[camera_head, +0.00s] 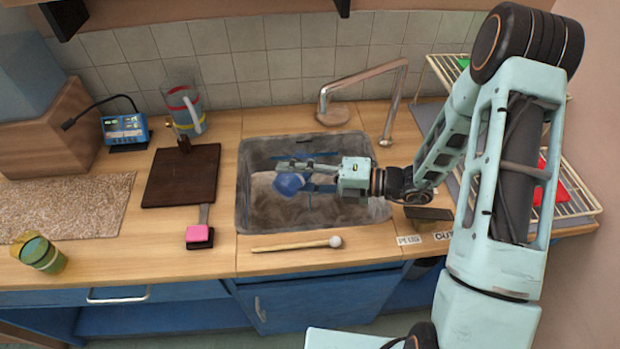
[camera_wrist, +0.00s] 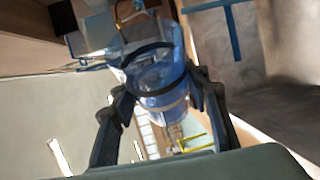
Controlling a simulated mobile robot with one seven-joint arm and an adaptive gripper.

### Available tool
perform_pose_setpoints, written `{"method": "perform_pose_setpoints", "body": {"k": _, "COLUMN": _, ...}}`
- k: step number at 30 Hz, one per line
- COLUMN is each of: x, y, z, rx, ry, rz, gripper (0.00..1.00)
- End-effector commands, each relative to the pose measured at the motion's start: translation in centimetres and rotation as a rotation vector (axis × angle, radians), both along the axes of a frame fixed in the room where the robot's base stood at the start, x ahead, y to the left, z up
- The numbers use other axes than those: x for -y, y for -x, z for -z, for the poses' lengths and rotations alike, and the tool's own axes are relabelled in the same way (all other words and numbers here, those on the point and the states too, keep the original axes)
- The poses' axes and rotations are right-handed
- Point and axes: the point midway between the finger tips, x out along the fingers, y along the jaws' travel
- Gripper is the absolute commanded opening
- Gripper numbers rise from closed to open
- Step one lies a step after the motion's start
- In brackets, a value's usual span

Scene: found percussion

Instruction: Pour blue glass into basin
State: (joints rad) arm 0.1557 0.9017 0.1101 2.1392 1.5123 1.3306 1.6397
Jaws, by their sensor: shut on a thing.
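The blue glass (camera_head: 289,185) is translucent and held over the left-middle part of the grey basin (camera_head: 244,212), inside its outline. My gripper (camera_head: 296,177) reaches in from the right and is shut on the glass. In the wrist view the blue glass (camera_wrist: 162,82) sits between the two dark fingers of my gripper (camera_wrist: 160,92), one on each side. The glass looks tilted in the head view. I cannot tell what is in it, and I see no stream leaving it. Part of the basin floor is hidden by my gripper and the glass.
A bent faucet (camera_head: 355,75) stands behind the basin. A mallet (camera_head: 295,246) lies along its front edge. A dark board (camera_head: 180,180), a pink-ended tool (camera_head: 199,233) and a green glass (camera_head: 42,254) are to the left. A wire rack (camera_head: 580,208) is at right, partly behind my arm.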

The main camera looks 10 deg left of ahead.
Motion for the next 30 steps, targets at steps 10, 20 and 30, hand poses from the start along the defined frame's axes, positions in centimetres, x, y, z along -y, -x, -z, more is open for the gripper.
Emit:
{"method": "perform_pose_setpoints", "body": {"k": 10, "x": 0.02, "y": -0.09, "z": -0.36, "rx": -0.035, "ry": -0.018, "rz": 0.000, "gripper": 0.07}}
{"method": "perform_pose_setpoints", "body": {"k": 20, "x": 0.06, "y": -0.20, "z": -0.56, "rx": -0.067, "ry": -0.033, "rz": 0.001, "gripper": 0.07}}
{"method": "perform_pose_setpoints", "body": {"k": 30, "x": 0.14, "y": -0.30, "z": -0.78, "rx": -0.101, "ry": -0.050, "rz": 0.000, "gripper": 0.07}}
